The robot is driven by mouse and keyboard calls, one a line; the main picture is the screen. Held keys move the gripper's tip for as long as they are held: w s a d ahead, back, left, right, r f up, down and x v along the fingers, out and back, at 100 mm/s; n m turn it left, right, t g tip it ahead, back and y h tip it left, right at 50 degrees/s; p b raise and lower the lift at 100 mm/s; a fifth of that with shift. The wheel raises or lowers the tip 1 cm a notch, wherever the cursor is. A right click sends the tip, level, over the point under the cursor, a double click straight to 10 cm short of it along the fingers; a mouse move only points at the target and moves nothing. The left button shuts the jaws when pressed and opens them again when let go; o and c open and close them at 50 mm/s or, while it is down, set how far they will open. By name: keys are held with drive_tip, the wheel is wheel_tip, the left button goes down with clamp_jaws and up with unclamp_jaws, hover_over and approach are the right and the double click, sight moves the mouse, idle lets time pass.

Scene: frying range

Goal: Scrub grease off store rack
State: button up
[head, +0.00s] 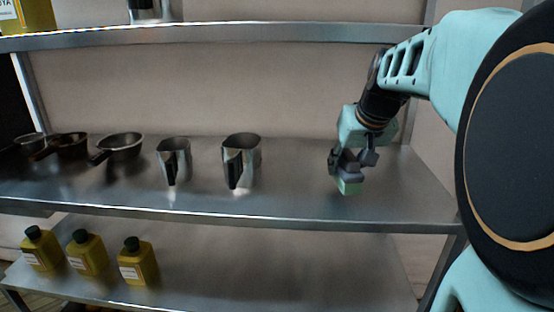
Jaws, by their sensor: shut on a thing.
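The metal store rack (300,217) fills the view, with a middle shelf, a lower shelf (300,270) and an upper shelf edge (230,36). My gripper (350,170) is over the right part of the middle shelf, fingers pointing down. It is shut on a small green block-like thing, probably a scrubbing sponge (349,187), whose lower end is at or just above the shelf surface. I cannot tell if it touches. No clear grease patch shows on the shelf; dark smears near the pans and pitchers may be reflections.
Two steel pitchers (242,160) (174,160) stand left of my gripper on the middle shelf. Several pans (122,146) stand further left. Three yellow bottles (138,264) stand on the lower shelf. The middle shelf is clear between the right pitcher and my gripper.

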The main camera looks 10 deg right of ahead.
drive_tip(key=shift+r+p, duration=0.7)
drive_tip(key=shift+r, duration=0.6)
drive_tip(key=shift+r, duration=0.1)
